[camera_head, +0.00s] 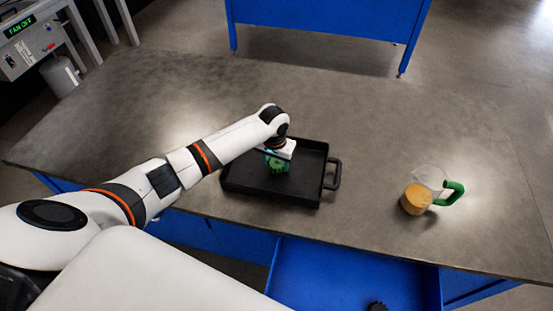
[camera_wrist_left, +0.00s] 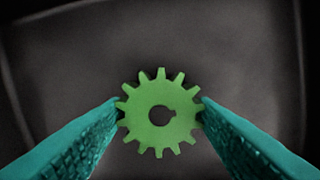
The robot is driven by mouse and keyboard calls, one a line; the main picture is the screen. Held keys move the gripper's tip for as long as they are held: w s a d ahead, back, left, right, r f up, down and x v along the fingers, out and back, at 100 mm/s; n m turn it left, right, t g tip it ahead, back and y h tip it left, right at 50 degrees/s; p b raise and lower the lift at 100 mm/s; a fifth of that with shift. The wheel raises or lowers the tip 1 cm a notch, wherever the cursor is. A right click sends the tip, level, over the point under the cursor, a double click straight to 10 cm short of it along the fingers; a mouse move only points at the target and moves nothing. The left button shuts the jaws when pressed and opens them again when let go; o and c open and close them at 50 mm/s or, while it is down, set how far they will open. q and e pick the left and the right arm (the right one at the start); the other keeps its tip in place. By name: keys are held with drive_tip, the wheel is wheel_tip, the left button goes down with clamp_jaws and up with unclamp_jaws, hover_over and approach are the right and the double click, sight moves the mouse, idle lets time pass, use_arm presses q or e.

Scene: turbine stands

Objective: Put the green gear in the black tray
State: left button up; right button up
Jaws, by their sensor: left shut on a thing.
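The green gear (camera_head: 275,164) is held by my left gripper (camera_head: 279,155) over the black tray (camera_head: 305,193). In the left wrist view the green gear (camera_wrist_left: 140,134) sits between the two teal fingertips (camera_wrist_left: 160,110), which touch it on both sides. The dark tray floor (camera_wrist_left: 70,60) fills the background there. The tray lies on the grey table with its handle on the right. Whether the gear touches the tray floor is hard to tell. My right gripper is not in view.
Below the table's front edge, an open blue drawer (camera_head: 330,275) holds a small dark gear (camera_head: 377,306). The table behind the tray is clear.

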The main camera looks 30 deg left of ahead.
sight(275, 165)
use_arm(q)
drive_tip(key=shift+f, duration=0.4)
drive_tip(key=o, duration=1.6)
drive_tip(key=shift+o, duration=0.2)
drive_tip(key=shift+r, duration=0.15)
drive_tip(key=r+p, duration=0.2)
drive_tip(key=p, duration=0.1)
drive_tip(key=r+p, duration=0.2)
drive_tip(key=s+r+p, duration=0.1)
drive_tip(key=r+p, duration=0.2)
drive_tip(key=shift+p, duration=0.3)
drive_tip(key=shift+f, duration=0.1)
